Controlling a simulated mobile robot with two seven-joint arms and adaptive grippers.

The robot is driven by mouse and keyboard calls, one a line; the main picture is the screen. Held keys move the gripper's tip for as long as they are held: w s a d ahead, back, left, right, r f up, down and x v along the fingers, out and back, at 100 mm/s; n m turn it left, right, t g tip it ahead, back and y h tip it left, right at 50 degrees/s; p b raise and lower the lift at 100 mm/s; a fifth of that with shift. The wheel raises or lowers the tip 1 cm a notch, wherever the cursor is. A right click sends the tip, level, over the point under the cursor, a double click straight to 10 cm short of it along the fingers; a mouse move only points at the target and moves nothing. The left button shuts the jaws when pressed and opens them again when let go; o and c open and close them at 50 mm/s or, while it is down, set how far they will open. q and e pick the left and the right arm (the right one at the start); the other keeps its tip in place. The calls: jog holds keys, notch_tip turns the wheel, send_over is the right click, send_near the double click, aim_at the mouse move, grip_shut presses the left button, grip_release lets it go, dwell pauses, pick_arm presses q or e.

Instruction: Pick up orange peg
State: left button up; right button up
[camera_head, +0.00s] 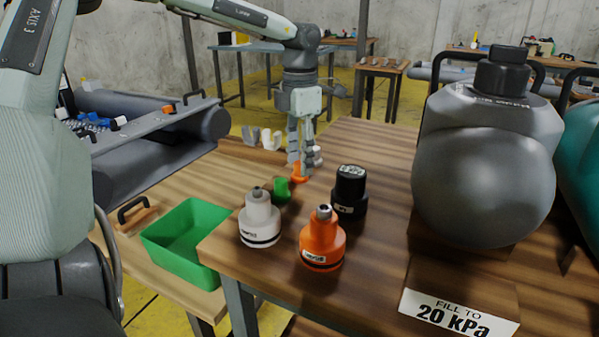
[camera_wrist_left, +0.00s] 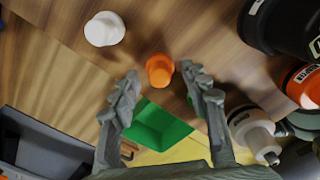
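The orange peg (camera_head: 298,173) stands on the wooden table, partly hidden behind my left gripper (camera_head: 304,166) in the head view. In the left wrist view the orange peg (camera_wrist_left: 159,70) shows whole, between the two spread fingertips of my left gripper (camera_wrist_left: 160,78). The gripper is open, pointing down, with a gap on both sides of the peg. Whether a finger touches it cannot be told. My right gripper is not in view.
A green peg (camera_head: 282,190) and black (camera_head: 349,190), white (camera_head: 259,219) and orange (camera_head: 322,240) bottle-like parts stand nearby. A white peg (camera_wrist_left: 104,29) is beside the orange one. A green bin (camera_head: 186,240) sits lower left. A large grey tank (camera_head: 485,165) stands right.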

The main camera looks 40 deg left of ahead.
pick_arm(q)
jog(key=c, duration=1)
jog(key=shift+o, duration=0.2)
